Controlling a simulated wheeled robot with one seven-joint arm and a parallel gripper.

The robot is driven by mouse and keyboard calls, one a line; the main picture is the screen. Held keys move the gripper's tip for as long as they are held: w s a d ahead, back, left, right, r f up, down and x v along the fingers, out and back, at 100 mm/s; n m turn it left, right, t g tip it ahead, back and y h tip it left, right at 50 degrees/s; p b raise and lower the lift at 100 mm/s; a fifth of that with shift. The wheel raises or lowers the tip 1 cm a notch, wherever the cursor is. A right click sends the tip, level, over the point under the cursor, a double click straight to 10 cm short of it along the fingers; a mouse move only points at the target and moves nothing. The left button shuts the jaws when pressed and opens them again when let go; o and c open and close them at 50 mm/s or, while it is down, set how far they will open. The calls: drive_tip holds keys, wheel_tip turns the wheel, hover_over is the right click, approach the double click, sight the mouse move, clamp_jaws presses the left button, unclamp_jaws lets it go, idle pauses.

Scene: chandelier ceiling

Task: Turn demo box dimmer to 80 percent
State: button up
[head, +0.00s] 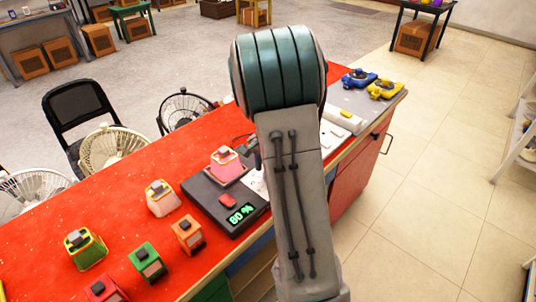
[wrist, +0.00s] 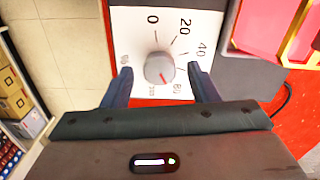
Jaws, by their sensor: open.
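The demo box (head: 212,198) is a dark box on the red counter, with a red switch and a green display (head: 240,214) that appears to read 80 %. Its white dial plate (wrist: 140,30) fills the middle of the wrist view, with numbers around a grey dimmer knob (wrist: 160,67). The knob's red mark points down and slightly right, towards the lower numbers. My gripper (wrist: 160,69) is open, with one dark finger on each side of the knob; gaps show between fingers and knob. In the head view my arm hides the knob.
Several small coloured boxes, such as a green one (head: 147,262), stand on the red counter (head: 60,245) left of the demo box. Blue (head: 358,78) and yellow (head: 385,89) devices sit at its far end. Fans and a black chair (head: 82,112) stand behind.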

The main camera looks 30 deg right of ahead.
wheel_tip(320, 180, up, 13)
idle(0.3)
idle(0.4)
drive_tip(key=s+a+n+t, duration=0.1)
drive_tip(key=s+a+n, duration=0.5)
drive_tip(key=s, duration=0.4)
drive_tip(key=s+a+n+t, duration=0.2)
drive_tip(key=s+a+n, duration=0.4)
drive_tip(key=s, duration=0.3)
drive_tip(key=shift+s+a+r+n, duration=0.15)
drive_tip(key=shift+s+a+n, duration=0.2)
drive_tip(key=shift+a, duration=0.4)
